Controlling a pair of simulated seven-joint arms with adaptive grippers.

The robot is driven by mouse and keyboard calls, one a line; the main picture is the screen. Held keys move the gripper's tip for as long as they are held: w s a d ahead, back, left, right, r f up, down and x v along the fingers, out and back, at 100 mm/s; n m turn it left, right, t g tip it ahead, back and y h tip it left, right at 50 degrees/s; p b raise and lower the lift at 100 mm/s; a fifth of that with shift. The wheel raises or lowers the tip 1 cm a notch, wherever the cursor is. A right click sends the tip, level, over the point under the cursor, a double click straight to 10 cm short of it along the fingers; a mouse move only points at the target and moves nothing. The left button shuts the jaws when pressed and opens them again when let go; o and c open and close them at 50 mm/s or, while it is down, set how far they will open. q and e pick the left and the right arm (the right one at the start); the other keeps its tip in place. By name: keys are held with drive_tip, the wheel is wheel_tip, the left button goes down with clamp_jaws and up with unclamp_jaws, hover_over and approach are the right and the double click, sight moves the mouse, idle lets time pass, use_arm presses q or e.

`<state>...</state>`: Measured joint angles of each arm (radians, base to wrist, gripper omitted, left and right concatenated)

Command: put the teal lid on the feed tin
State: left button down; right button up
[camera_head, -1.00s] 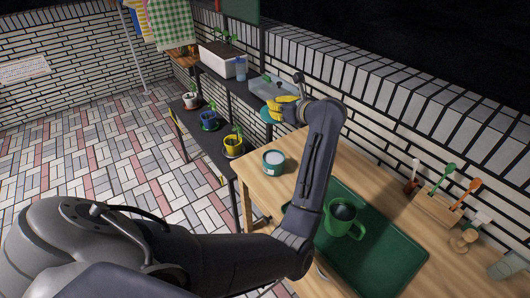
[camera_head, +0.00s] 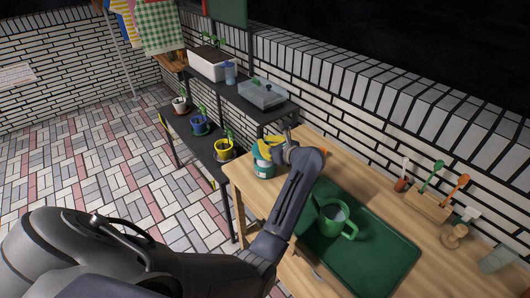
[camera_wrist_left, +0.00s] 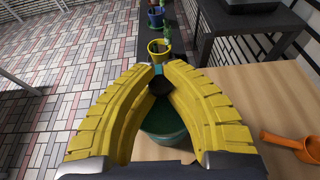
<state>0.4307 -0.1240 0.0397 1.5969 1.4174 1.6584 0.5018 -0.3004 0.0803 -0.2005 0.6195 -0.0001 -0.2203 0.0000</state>
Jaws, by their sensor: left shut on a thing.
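My left gripper (camera_head: 268,150) has yellow fingers, shut on the dark knob of the teal lid (camera_wrist_left: 160,120). In the left wrist view the gripper (camera_wrist_left: 158,80) closes around the knob, and the round lid shows dark green between the fingers. The feed tin (camera_head: 264,170), a teal can with a pale label, stands on the left end of the wooden table. The gripper and lid are right over the tin. The fingers and wrist hide most of the lid in the head view, and I cannot tell whether lid and tin touch. My right gripper is not in view.
An orange scoop (camera_wrist_left: 290,145) lies on the table. Tools stand in a wooden holder (camera_head: 428,204) at the back. A dark shelf with potted plants (camera_head: 223,149) stands beyond the table's left end.

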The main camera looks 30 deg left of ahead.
use_arm(q)
drive_tip(key=shift+f, duration=2)
drive_tip(key=shift+f, duration=0.6)
drive_tip(key=c, duration=1.5)
unclamp_jaws()
drive_tip(key=shift+r, duration=0.15)
drive_tip(key=shift+r+v, duration=0.2)
drive_tip(key=shift+v, duration=0.9)
drive_tip(key=shift+r+v, duration=0.2)
drive_tip(key=shift+v, duration=0.9)
drive_tip(key=shift+a, duration=0.15)
drive_tip(key=shift+a, duration=0.1)
